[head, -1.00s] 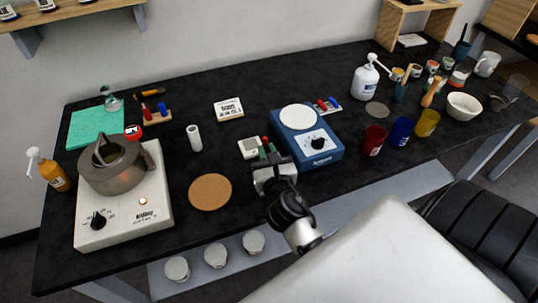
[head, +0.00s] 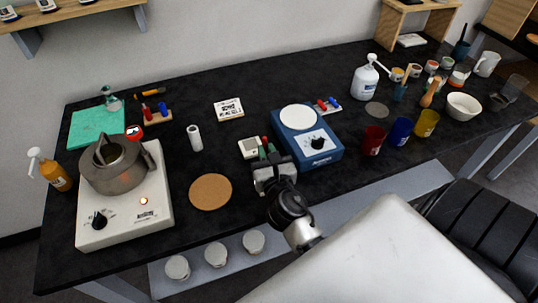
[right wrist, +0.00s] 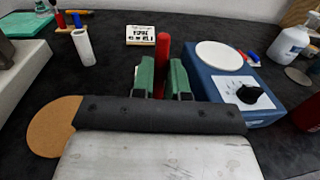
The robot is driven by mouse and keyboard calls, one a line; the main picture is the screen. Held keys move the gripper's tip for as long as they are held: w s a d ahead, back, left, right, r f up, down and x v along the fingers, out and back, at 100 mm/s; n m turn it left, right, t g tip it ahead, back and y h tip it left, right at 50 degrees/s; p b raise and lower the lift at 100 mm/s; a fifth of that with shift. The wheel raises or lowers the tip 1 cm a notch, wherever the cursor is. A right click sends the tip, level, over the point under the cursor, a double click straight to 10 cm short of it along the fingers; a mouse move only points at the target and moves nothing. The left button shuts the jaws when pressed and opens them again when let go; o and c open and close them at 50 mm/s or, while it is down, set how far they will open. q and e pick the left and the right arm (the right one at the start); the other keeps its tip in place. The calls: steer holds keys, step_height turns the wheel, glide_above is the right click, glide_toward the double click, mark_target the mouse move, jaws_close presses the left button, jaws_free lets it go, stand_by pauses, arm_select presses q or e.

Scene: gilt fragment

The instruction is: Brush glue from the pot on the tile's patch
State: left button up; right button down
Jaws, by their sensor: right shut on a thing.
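My right gripper (head: 270,162) is shut on a red stick-like handle, probably the brush. In the right wrist view the handle (right wrist: 162,60) stands up between the green fingers (right wrist: 162,80); its lower end is hidden. A small pale tile-like piece (head: 247,150) with a greyish patch lies just left of the gripper in the head view. I cannot tell whether the gripper touches it. A grey metal pot (head: 120,172) sits on the white hotplate (head: 155,212) at the left, well away from the gripper. My left gripper is not in view.
A round cork mat (head: 210,191) lies between hotplate and gripper. A blue device with a white disc (head: 323,158) stands close right of the gripper. A white cylinder (head: 194,138) and a printed white box (head: 228,108) stand behind. Coloured cups (head: 400,131) are farther right.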

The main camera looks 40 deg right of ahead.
steer(key=shift+w+d, duration=0.1)
steer(key=shift+w, duration=0.25)
steer(key=shift+v, duration=0.9)
steer(key=shift+x, duration=0.9)
steer(key=shift+s+f, duration=0.15)
steer(key=shift+s, duration=0.15)
steer(key=shift+v, duration=1.2)
